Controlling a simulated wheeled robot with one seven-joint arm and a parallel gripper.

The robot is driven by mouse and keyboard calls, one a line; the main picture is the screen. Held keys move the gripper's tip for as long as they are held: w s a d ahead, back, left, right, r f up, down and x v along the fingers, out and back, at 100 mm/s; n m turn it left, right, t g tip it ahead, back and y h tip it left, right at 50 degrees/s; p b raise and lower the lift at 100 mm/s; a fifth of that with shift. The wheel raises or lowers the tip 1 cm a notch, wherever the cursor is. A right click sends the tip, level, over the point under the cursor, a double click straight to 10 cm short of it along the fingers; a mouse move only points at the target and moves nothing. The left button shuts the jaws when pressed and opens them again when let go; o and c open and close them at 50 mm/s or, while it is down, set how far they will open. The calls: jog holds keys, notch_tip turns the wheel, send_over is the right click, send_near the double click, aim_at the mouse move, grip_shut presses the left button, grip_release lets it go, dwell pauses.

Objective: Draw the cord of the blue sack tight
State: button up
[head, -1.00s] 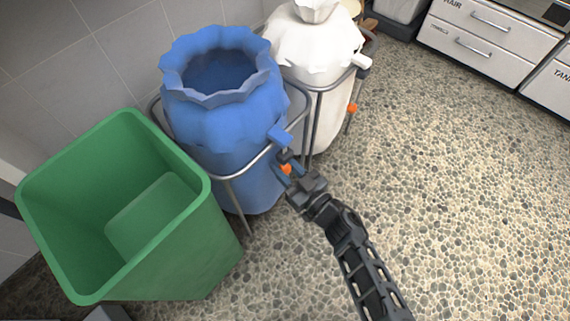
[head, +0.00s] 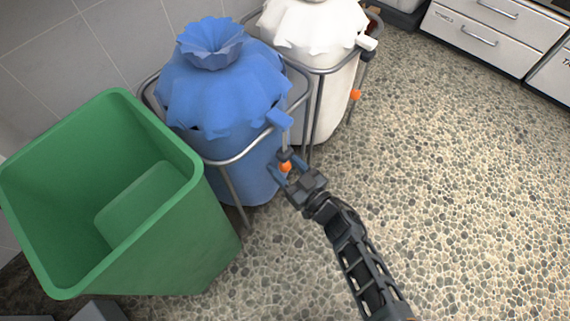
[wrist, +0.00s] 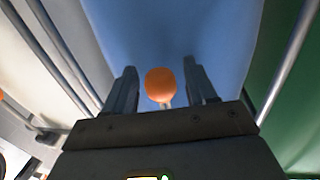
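The blue sack (head: 225,95) sits in a metal frame. Its mouth is bunched into a narrow neck with a frilled top (head: 210,42). A blue tab (head: 279,119) sticks out at its right side. An orange bead (head: 285,167) hangs below the tab, in front of the sack's lower body. My gripper (head: 286,173) is at the bead, with its fingers open on either side. In the wrist view the bead (wrist: 160,84) sits between the two fingers, with a visible gap on both sides. The cord itself is mostly hidden.
A green open bin (head: 180,240) stands left of the sack. A white sack (head: 315,35) in its own frame stands behind to the right, with another orange bead (head: 355,95). White drawers (head: 475,40) line the back right. The pebbled floor on the right is clear.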

jog(key=p+v, duration=0.3)
jog(key=v, duration=0.4)
jog(key=shift+s+d, duration=0.25)
jog(key=shift+s, duration=0.05)
dwell(0.5)
jog(key=s+d+r+m+t+h, duration=0.1)
jog(key=s+d+r+m+h, duration=0.25)
jog(key=s+d+r, duration=0.45)
jog(key=s+d+r+m+t+h, duration=0.15)
jog(key=s+d+r+h, duration=0.35)
jog(key=s, duration=0.6)
jog(key=s+d+r+m+h, duration=0.3)
jog(key=s+d+r, duration=0.1)
jog(key=s+r, duration=0.45)
jog(key=s+r+p, duration=0.2)
jog(key=r+p, duration=1.2)
jog(key=r, duration=0.4)
jog(key=s+d+r+p, duration=0.1)
jog(key=s+r+p, duration=0.1)
jog(key=r+p, duration=1.3)
notch_tip(320, 180, up, 4)
jog(key=shift+m+g+h, duration=0.3)
jog(key=shift+g+h, duration=0.05)
jog(key=shift+g, duration=0.1)
